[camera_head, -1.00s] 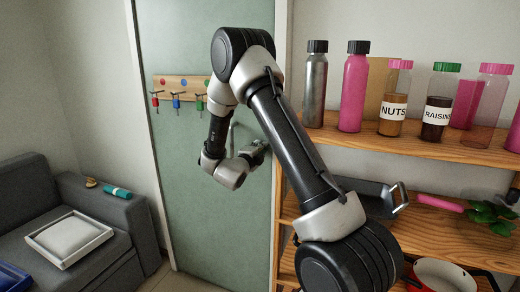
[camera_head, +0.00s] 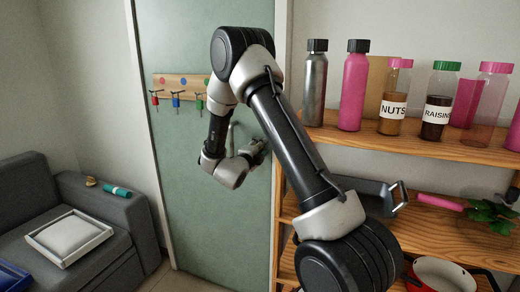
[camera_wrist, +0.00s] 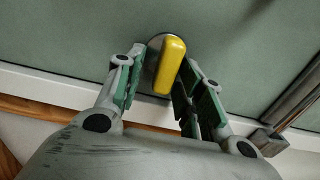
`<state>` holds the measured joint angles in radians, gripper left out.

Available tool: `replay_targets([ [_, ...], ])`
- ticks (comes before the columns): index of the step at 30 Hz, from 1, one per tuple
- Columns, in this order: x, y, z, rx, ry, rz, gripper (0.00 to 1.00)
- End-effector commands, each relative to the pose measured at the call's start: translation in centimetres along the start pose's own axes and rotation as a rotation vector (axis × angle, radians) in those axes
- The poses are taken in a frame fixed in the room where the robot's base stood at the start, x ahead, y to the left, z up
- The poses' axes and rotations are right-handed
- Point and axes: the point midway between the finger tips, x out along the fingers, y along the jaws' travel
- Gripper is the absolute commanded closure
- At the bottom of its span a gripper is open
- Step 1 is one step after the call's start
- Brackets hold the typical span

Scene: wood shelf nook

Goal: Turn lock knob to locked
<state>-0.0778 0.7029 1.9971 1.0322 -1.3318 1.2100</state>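A yellow lock knob (camera_wrist: 169,66) on a round grey plate (camera_wrist: 152,78) is fixed to the green door (camera_head: 200,40). In the wrist view it lies between the two fingers of my gripper (camera_wrist: 160,88), slightly tilted in the picture. The gripper is open; grey plate shows between the left finger and the knob, and the right finger is very close to the knob's lower right side. I cannot tell whether it touches. In the head view my gripper (camera_head: 257,150) is at the door's right edge, and the knob is hidden there.
A metal door handle (camera_wrist: 292,100) is right of the gripper in the wrist view. A wooden shelf (camera_head: 440,147) with bottles and jars stands close on the right. A key rack (camera_head: 180,85) hangs on the door. A grey sofa (camera_head: 110,215) is at the left.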

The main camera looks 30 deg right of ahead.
Motion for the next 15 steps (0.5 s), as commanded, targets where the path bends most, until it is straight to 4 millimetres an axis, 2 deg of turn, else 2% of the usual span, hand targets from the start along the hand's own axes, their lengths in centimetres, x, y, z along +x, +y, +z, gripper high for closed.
replay_targets([
  [5, -0.8, 0.0, 0.1, 0.0, -0.002, 0.0, 0.62],
  [8, -2.4, 0.0, 0.1, -0.001, -0.003, 0.0, 0.62],
  [15, -7.8, 0.0, 0.1, -0.001, -0.004, 0.0, 0.62],
])
